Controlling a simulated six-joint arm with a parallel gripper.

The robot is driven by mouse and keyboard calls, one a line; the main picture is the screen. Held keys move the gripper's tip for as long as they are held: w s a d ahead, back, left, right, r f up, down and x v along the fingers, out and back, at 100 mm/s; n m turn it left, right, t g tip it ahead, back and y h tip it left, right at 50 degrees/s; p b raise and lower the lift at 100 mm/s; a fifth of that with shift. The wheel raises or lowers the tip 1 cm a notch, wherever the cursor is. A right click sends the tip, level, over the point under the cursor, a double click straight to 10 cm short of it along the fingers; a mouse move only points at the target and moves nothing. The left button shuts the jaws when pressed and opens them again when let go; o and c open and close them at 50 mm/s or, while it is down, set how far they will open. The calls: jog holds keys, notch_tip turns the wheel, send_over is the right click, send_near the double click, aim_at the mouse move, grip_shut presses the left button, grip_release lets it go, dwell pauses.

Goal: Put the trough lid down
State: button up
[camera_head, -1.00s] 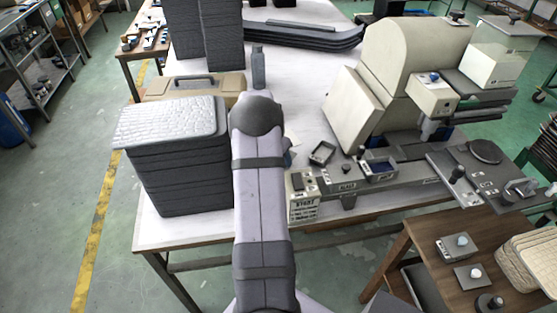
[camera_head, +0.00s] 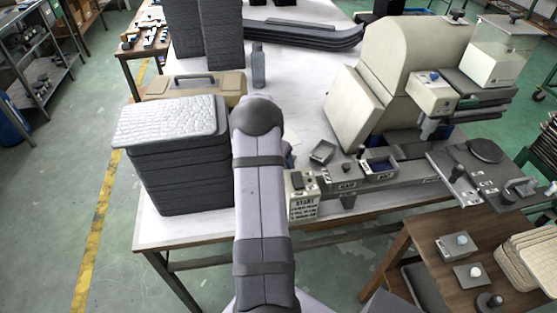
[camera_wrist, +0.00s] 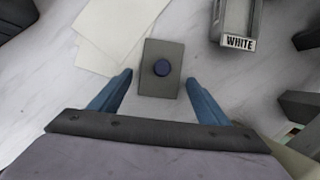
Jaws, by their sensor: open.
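A flat grey rectangular lid (camera_wrist: 147,85) with a round dark blue knob lies below my gripper in the wrist view, apparently flat on the pale tabletop. My gripper (camera_wrist: 159,79) is open, with one blue finger on each side of the lid. Gaps show between the fingers and the lid's edges. In the head view my own arm hides the gripper and the lid. A grey trough (camera_wrist: 233,15) labelled WHITE is partly in view at the upper right of the wrist view.
Pale sheets (camera_wrist: 108,35) lie left of the lid. A stack of dark trays (camera_head: 183,170) stands left of my arm. A large beige machine (camera_head: 400,75) and a control box (camera_head: 303,197) stand to the right. Some bare tabletop (camera_head: 300,95) shows behind.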

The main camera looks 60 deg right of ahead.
jog(key=b+v, duration=0.1)
jog(key=v, duration=1.1)
jog(key=shift+r, duration=0.25)
jog(key=s+a+r+m+g+h+p, duration=0.1)
jog(key=s+a+r+m+h, duration=0.15)
jog(key=r+m, duration=0.65)
jog(key=a+r+m+p, duration=0.1)
jog(key=a+r+m, duration=0.1)
jog(key=a+m, duration=0.45)
jog(key=s+a+f+y, duration=0.2)
jog(key=a+f, duration=0.1)
jog(key=a, duration=0.8)
jog(key=s+a+f+m+y, duration=0.1)
jog(key=a+f, duration=0.3)
jog(key=a, duration=0.8)
jog(key=s+a+f+m+t+y, duration=0.1)
jog(key=s+a+f+y, duration=0.2)
jog(key=a, duration=0.9)
jog(key=shift+s+f+y, duration=0.2)
jog(key=shift+f+y, duration=0.25)
